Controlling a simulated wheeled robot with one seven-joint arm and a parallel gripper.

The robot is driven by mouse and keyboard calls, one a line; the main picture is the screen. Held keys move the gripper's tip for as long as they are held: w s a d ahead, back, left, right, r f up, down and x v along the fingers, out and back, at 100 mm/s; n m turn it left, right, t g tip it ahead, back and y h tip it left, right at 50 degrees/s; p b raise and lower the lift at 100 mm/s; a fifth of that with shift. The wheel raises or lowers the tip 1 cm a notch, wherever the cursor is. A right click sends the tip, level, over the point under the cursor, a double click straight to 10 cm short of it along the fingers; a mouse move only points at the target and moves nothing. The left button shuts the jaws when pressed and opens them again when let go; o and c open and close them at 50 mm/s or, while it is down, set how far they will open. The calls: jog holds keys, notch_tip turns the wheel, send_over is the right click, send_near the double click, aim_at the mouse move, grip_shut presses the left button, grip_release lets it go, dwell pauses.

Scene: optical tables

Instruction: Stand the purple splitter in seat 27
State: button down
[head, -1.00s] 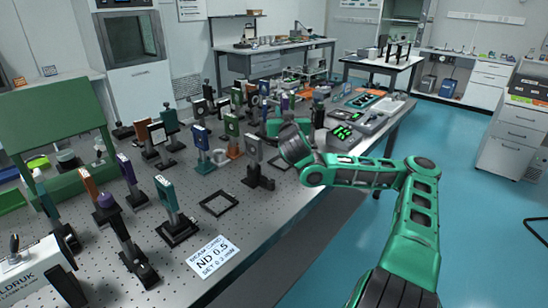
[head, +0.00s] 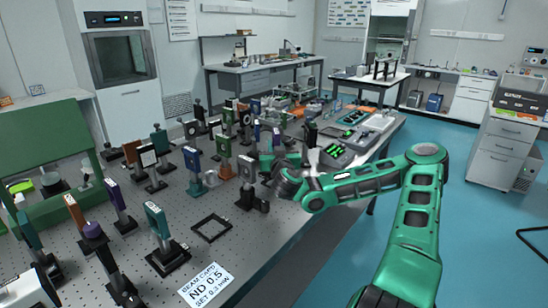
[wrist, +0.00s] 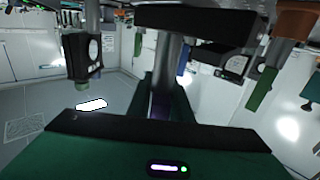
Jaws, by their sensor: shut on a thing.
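My gripper (head: 268,166) is at the right edge of the crowded group of mounts on the perforated table, partly hidden by its own wrist. In the wrist view my gripper (wrist: 160,112) is shut on a grey post with a purple tint, which I take as the purple splitter (wrist: 162,85). Its dark foot is at the top of that picture, above the jaws. In the head view the held piece cannot be made out clearly. An empty black square frame (head: 211,228) lies flat on the table; no seat number is legible, so I cannot tell which seat is 27.
Several upright mounts crowd the table, including a grey one (head: 246,182) just left of my gripper and a teal one (head: 158,222) nearer. Bare table surrounds the frame.

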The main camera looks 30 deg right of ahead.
jog(key=shift+d+f, duration=0.15)
jog(key=shift+f, duration=0.35)
jog(key=shift+a+f, duration=0.2)
jog(key=shift+f, duration=0.45)
jog(key=shift+d+f, duration=0.2)
jog(key=shift+f, duration=0.45)
jog(key=c, duration=1.6)
grip_release()
jog(key=shift+f, duration=0.1)
jog(key=shift+s, duration=0.15)
